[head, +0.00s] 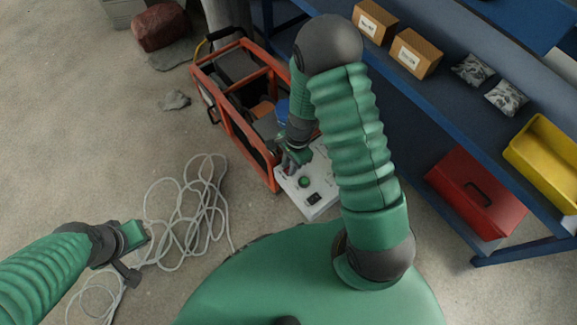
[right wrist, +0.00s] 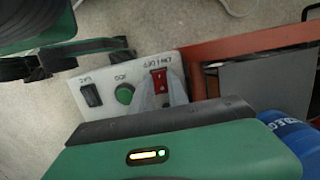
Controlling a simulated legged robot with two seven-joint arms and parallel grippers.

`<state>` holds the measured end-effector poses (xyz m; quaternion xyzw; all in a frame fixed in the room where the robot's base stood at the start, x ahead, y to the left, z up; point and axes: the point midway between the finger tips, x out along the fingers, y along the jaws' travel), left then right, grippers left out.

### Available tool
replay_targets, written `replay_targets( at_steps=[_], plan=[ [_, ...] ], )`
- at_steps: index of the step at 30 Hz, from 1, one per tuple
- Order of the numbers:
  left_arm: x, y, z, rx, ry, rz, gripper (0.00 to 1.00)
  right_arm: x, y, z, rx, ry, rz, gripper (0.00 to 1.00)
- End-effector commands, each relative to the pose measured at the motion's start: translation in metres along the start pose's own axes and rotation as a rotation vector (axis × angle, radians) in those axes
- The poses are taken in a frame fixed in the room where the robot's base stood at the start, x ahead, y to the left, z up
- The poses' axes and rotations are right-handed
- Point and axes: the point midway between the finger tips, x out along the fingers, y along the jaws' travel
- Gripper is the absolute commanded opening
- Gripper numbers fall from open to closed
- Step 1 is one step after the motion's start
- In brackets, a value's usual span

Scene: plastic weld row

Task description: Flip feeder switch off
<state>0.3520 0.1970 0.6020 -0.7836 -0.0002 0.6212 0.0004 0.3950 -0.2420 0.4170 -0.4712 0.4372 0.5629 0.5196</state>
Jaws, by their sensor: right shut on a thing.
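The white control panel (head: 312,196) stands on the floor at the end of the orange-framed machine. In the right wrist view the panel (right wrist: 75,82) carries a red rocker switch (right wrist: 159,80) beside printed lettering, a green round button (right wrist: 124,94) and a black rocker switch (right wrist: 91,95). My right gripper (head: 290,166) is at the panel. The switch's exact tilt is hard to tell. My left gripper (head: 132,255) is above the floor, away from the panel.
The orange frame (head: 232,122) borders the panel. Loose pale cable (head: 185,215) lies on the floor near my left gripper. A blue shelf (head: 420,110) at right holds cardboard boxes (head: 415,53) and a yellow bin (head: 545,150). A red toolbox (head: 475,190) sits lower.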

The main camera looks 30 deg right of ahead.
Motion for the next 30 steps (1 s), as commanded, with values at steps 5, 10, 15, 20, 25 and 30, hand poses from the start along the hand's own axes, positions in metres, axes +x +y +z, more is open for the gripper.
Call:
replay_targets(
  at_steps=[5,10,15,20,25,30],
  plan=[
    [0.002,0.0,0.001,0.0,0.0,0.0,0.0,-0.001,-0.001,-0.001,0.001,-0.082,-0.002,0.0],
    [0.002,0.0,0.0,0.0,0.0,0.0,0.0,-0.001,-0.001,-0.001,-0.001,-0.089,-0.003,0.0],
    [0.002,0.0,0.0,0.0,0.0,0.0,0.0,-0.001,-0.001,-0.001,-0.001,-0.088,-0.003,0.25],
    [0.002,0.0,0.0,0.0,0.0,0.0,0.0,-0.001,-0.001,-0.002,-0.001,-0.086,-0.002,0.42],
    [0.002,0.0,0.0,0.0,0.0,0.0,0.0,-0.001,0.0,-0.002,-0.001,-0.086,-0.002,0.42],
    [-0.004,0.0,-0.001,0.0,0.0,0.0,0.0,-0.009,-0.001,-0.002,-0.002,-0.085,-0.003,0.42]
  ],
)
